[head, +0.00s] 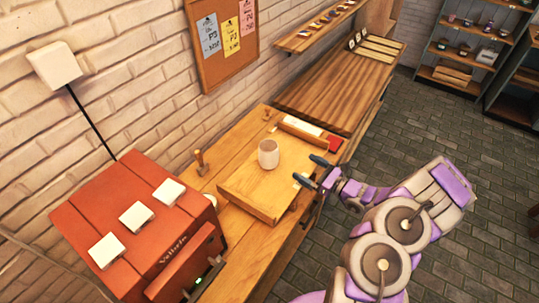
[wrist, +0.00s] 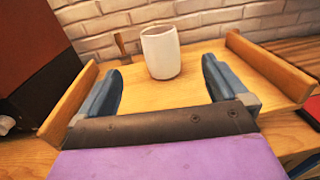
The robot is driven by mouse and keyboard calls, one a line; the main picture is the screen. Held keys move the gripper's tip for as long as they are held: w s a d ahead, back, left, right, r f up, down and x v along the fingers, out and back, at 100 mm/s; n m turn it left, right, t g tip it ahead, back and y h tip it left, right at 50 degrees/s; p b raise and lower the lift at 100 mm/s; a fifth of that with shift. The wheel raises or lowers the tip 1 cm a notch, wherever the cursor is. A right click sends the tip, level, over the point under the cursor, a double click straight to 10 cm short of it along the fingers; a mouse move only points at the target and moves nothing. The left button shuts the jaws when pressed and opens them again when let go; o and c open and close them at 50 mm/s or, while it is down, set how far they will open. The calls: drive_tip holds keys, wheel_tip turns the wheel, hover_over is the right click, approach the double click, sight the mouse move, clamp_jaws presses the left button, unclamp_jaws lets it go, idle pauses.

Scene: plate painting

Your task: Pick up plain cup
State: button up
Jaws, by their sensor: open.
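The plain cup (head: 268,154) is whitish and stands upright on a wooden tray (head: 243,196) on the workbench. In the wrist view the cup (wrist: 161,52) is upright, ahead of my gripper and roughly centred between the two blue fingers. My gripper (head: 309,171) is open and empty, to the right of the cup in the head view. In the wrist view the fingers of my gripper (wrist: 161,85) are spread apart, with the cup beyond them and not touching.
A red machine (head: 140,225) with white blocks on top stands at the left of the bench. A brick wall (head: 140,75) runs behind. The tray's raised side walls (wrist: 265,65) flank the gripper. A small red item (head: 335,144) lies past the tray.

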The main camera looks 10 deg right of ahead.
sight(277, 151)
drive_tip(key=b+x, duration=0.1)
drive_tip(key=x, duration=1.1)
drive_tip(key=shift+f, duration=0.15)
drive_tip(key=shift+a+f+x, duration=0.1)
drive_tip(key=shift+x, duration=1.25)
drive_tip(key=shift+a+f+x, duration=0.1)
drive_tip(key=shift+x, duration=1.2)
drive_tip(key=shift+s, duration=0.15)
drive_tip(key=shift+c, duration=0.3)
drive_tip(key=c, duration=1)
